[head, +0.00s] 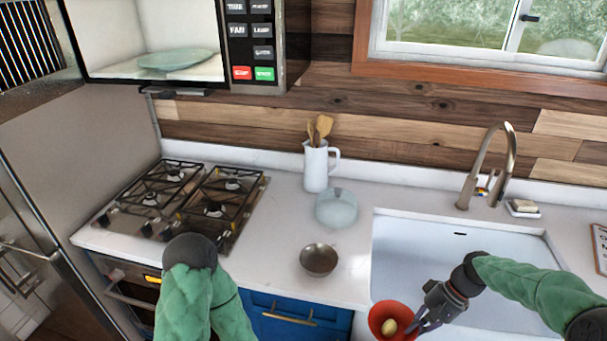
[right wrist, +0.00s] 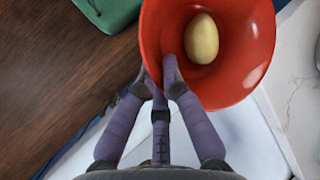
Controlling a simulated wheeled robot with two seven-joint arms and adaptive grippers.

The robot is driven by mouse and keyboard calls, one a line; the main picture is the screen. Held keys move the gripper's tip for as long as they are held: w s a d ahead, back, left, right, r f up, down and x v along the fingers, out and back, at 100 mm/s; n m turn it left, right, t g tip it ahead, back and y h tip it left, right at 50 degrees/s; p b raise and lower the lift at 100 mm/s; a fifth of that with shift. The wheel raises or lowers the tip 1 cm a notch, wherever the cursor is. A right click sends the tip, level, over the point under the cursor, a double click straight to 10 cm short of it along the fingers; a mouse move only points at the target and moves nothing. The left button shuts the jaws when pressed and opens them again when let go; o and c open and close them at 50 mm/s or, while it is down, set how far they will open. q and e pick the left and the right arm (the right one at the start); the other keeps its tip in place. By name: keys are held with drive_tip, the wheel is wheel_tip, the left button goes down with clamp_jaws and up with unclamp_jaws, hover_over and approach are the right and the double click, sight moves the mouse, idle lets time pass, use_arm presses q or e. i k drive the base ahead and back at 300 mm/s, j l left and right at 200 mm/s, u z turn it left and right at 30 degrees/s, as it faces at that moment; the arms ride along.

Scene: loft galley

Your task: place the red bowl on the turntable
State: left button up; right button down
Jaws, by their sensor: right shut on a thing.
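The red bowl (head: 377,314) is at the front of the sink in the head view, with a pale yellow egg-shaped thing (head: 389,327) inside. My right gripper (head: 416,324) is shut on the bowl's rim from the right. In the right wrist view the fingers (right wrist: 168,72) pinch the near wall of the bowl (right wrist: 243,83), and the yellow thing (right wrist: 202,40) lies in it. The turntable (head: 175,60) is a pale green disc inside the microwave (head: 265,42) at the upper left, with nothing on it. My left arm shows at the lower left, its gripper out of view.
A gas stove (head: 185,205) stands on the counter below the microwave. A white jug with wooden utensils (head: 316,165), a glass bowl (head: 337,208) and a metal bowl (head: 318,260) stand between stove and sink (head: 455,262). A tall tap (head: 490,175) rises behind the sink.

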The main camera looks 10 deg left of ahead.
sight(172, 59)
drive_tip(key=j+u, duration=0.1)
drive_tip(key=j, duration=0.35)
drive_tip(key=j+u, duration=0.1)
drive_tip(key=j, duration=0.4)
drive_tip(key=j+u, duration=0.15)
drive_tip(key=j, duration=0.3)
drive_tip(key=i+j+u, duration=0.1)
drive_tip(key=j, duration=0.35)
drive_tip(key=i+j+u, duration=0.1)
drive_tip(key=j, duration=0.4)
drive_tip(key=i+j+u, duration=0.1)
drive_tip(key=j, duration=0.35)
drive_tip(key=i+j+u, duration=0.1)
drive_tip(key=j, duration=0.35)
